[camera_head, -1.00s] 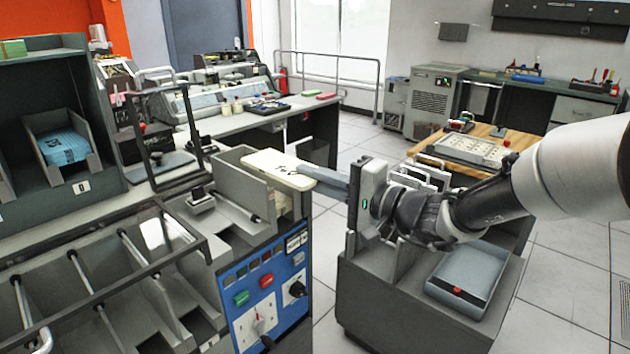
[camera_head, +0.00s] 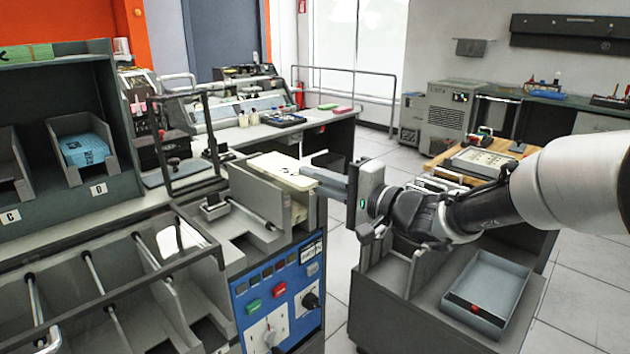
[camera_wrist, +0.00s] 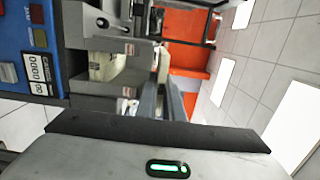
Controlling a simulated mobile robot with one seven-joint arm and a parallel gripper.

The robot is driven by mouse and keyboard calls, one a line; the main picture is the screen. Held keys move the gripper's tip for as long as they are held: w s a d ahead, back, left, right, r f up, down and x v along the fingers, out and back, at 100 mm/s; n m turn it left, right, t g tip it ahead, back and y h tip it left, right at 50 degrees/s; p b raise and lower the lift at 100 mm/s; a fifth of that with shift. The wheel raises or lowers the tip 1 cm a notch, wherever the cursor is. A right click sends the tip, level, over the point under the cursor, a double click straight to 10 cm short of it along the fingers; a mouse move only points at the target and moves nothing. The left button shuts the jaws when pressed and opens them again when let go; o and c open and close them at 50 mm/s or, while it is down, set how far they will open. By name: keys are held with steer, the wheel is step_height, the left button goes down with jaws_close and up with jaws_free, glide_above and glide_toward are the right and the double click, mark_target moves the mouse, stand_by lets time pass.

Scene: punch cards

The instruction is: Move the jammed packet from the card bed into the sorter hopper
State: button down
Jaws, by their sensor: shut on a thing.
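A cream, flat packet (camera_head: 283,172) with dark marks on its top is held level at the top of the grey sorter hopper (camera_head: 262,206). Its right end is in my gripper (camera_head: 309,174), which reaches in from the right and is shut on it. From this view I cannot tell whether the packet touches the hopper walls. More cream card edges (camera_head: 298,211) show lower down at the hopper's right side. In the wrist view my gripper's grey fingers (camera_wrist: 163,98) point toward the hopper area; the packet is hard to make out there. I cannot identify the card bed with certainty.
The sorter's blue control panel (camera_head: 278,298) is below the hopper, with glass-covered pockets to the left. A grey cart with a shallow tray (camera_head: 487,290) stands under my arm. A rack (camera_head: 104,192) holds a blue packet (camera_head: 85,150). Tiled floor lies between sorter and cart.

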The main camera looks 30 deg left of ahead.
mark_target(291, 167)
steer(key=shift+w+a+b, duration=0.3)
steer(key=shift+a+b, duration=0.1)
steer(key=shift+a, duration=0.6)
steer(key=shift+w+a+b, duration=0.25)
steer(key=shift+a+b, duration=0.1)
steer(key=shift+a, duration=0.6)
steer(key=shift+a, duration=0.1)
steer(key=shift+w+a, duration=0.2)
steer(key=shift+a, duration=0.35)
steer(key=shift+w+a, duration=0.15)
steer(key=shift+a, duration=0.4)
steer(key=shift+f, duration=1.1)
steer(key=shift+f, duration=0.6)
